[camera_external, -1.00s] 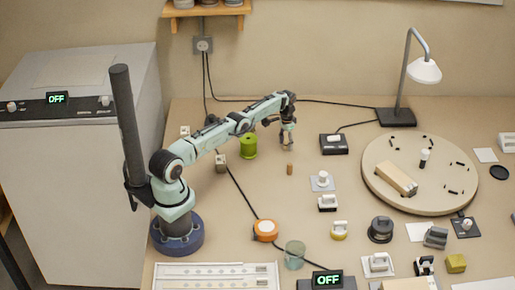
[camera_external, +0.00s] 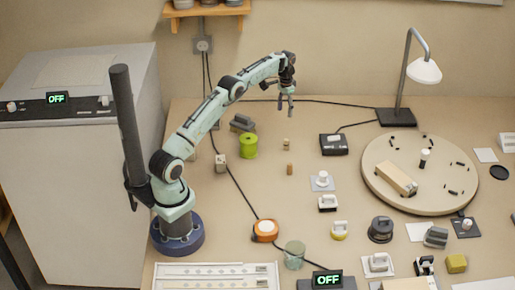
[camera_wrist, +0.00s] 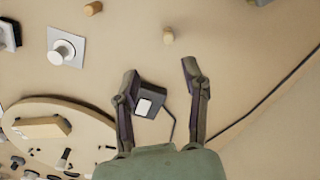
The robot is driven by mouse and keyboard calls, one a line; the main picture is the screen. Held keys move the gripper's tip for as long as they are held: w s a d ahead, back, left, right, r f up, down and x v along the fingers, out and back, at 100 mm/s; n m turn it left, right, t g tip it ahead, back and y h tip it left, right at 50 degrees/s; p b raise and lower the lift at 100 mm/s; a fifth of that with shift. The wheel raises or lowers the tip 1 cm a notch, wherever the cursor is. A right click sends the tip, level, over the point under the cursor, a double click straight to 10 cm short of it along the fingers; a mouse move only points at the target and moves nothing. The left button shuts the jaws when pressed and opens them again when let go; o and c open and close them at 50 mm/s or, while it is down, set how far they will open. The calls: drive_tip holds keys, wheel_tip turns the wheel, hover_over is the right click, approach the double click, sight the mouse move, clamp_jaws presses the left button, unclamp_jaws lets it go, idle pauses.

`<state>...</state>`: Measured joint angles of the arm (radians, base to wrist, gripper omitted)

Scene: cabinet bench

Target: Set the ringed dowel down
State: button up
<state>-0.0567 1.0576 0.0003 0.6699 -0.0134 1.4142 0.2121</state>
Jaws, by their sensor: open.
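A small pale dowel (camera_external: 286,144) stands upright on the bench, below my gripper (camera_external: 286,104). It seems to have a darker band, too small to make out clearly. In the wrist view the dowel (camera_wrist: 168,36) stands apart from my fingers, beyond their tips. My gripper (camera_wrist: 160,70) is open and empty, raised well above the bench. A second, browner dowel (camera_external: 290,169) stands a little nearer the front; it also shows in the wrist view (camera_wrist: 92,8).
A black box (camera_external: 333,144) lies right of the dowels, with a white knob on a plate (camera_external: 322,181) in front of it. A green spool (camera_external: 249,146) stands to the left. A round board (camera_external: 420,205) and lamp (camera_external: 424,72) are further right. Cables cross the bench.

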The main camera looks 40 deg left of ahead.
drive_tip(key=s+d+r+n, duration=0.1)
drive_tip(key=s+r, duration=0.5)
drive_tip(key=s, duration=0.3)
drive_tip(key=s+d+r, duration=0.1)
drive_tip(key=s+r, duration=0.6)
drive_tip(key=s, duration=0.2)
drive_tip(key=s+f+n, duration=0.1)
drive_tip(key=s+f, duration=0.1)
drive_tip(key=s, duration=0.9)
drive_tip(key=s+f, duration=0.3)
drive_tip(key=s, duration=0.9)
drive_tip(key=shift+a+f+n+y, duration=0.2)
drive_tip(key=shift+f+n+y, duration=0.15)
drive_tip(key=shift+n+y, duration=0.05)
